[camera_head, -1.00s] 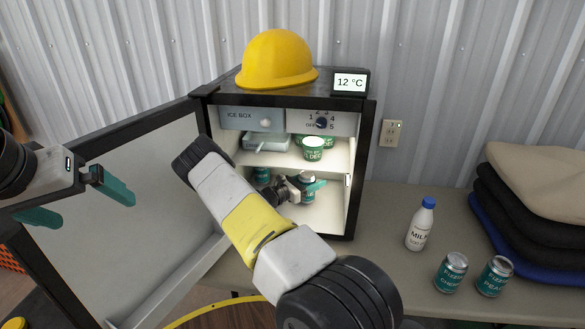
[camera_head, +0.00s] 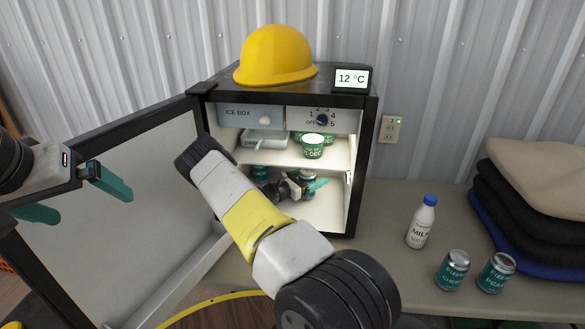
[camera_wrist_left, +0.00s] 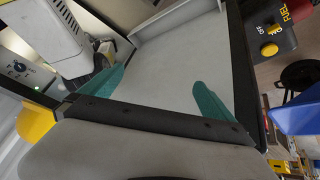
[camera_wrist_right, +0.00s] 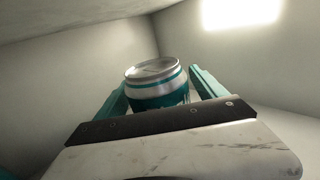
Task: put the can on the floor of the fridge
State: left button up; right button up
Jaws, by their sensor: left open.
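The fridge (camera_head: 362,165) stands open on the bench. A teal and silver can (camera_wrist_right: 157,84) is inside its lower compartment, upright between the fingers of my right gripper (camera_wrist_right: 160,92). In the head view that can (camera_head: 307,175) is partly hidden by my right gripper (camera_head: 304,187). Whether the fingers press on the can, or its base rests on the fridge floor (camera_head: 325,215), I cannot tell. My left gripper (camera_head: 75,196) is open and empty in front of the open fridge door (camera_head: 120,190), which also shows in the left wrist view (camera_wrist_left: 165,65).
Another can (camera_head: 261,173) is in the lower compartment at left, and green tubs (camera_head: 313,150) stand on the shelf above. A milk bottle (camera_head: 421,223) and two cans (camera_head: 452,271) (camera_head: 496,272) stand on the bench beside folded cloths (camera_head: 530,215). A yellow helmet (camera_head: 276,57) tops the fridge.

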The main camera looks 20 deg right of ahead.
jog(key=shift+r, duration=0.1)
jog(key=shift+a+r, duration=0.15)
jog(key=shift+a, duration=0.1)
jog(key=v, duration=0.7)
jog(key=shift+s, duration=0.1)
